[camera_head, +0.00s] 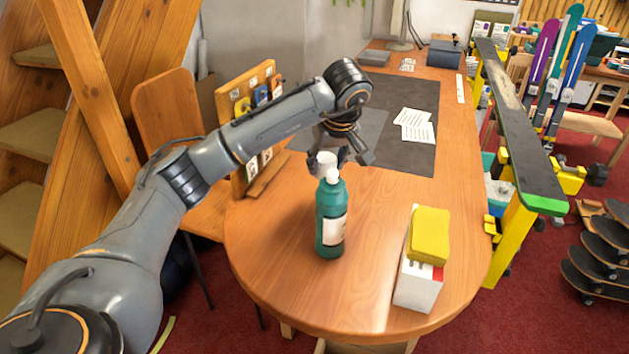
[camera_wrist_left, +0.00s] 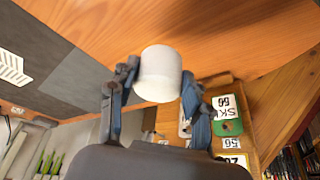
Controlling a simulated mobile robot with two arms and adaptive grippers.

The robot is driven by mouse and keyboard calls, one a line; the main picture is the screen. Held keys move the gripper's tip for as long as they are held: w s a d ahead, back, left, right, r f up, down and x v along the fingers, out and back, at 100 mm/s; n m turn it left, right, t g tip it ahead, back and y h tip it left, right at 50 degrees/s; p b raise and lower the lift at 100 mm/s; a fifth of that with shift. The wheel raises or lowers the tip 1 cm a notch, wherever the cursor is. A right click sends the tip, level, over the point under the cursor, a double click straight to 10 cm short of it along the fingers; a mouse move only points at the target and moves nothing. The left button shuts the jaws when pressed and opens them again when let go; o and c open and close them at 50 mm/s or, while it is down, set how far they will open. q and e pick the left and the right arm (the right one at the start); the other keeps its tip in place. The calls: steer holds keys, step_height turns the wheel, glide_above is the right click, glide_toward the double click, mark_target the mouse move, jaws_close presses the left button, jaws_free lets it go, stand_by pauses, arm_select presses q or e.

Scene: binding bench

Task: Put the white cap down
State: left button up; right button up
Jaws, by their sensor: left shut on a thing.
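My left gripper (camera_head: 329,155) is shut on the white cap (camera_wrist_left: 158,72), with one finger on each side of it in the wrist view. In the head view the cap (camera_head: 326,158) shows just behind the white top of a teal bottle (camera_head: 331,220). The bottle stands upright on the wooden table (camera_head: 280,270). The cap appears raised above the table, though the bottle's top hides its lower part in the head view. My right gripper is not in view.
A yellow sponge (camera_head: 429,236) lies on a white box (camera_head: 417,285) at the right front edge. A dark mat (camera_head: 400,153) with papers (camera_head: 415,125) covers the table's middle. A wooden board with tags (camera_head: 247,95) stands at the left edge. Bare wood surrounds the bottle.

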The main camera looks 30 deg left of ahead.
arm_select(q)
steer(key=a+f, duration=0.1)
steer(key=f, duration=0.1)
steer(key=a+f, duration=0.1)
steer(key=shift+w+a+f+p, duration=0.2)
steer(key=shift+a+f+p, duration=0.1)
steer(key=shift+a+f, duration=0.1)
steer(key=f, duration=0.1)
steer(key=f+p, duration=0.1)
steer(key=f, duration=0.1)
steer(key=shift+a, duration=0.3)
steer(key=shift+f, duration=0.35)
steer(key=shift+f, duration=0.15)
steer(key=o, duration=0.7)
steer(key=shift+o, duration=0.2)
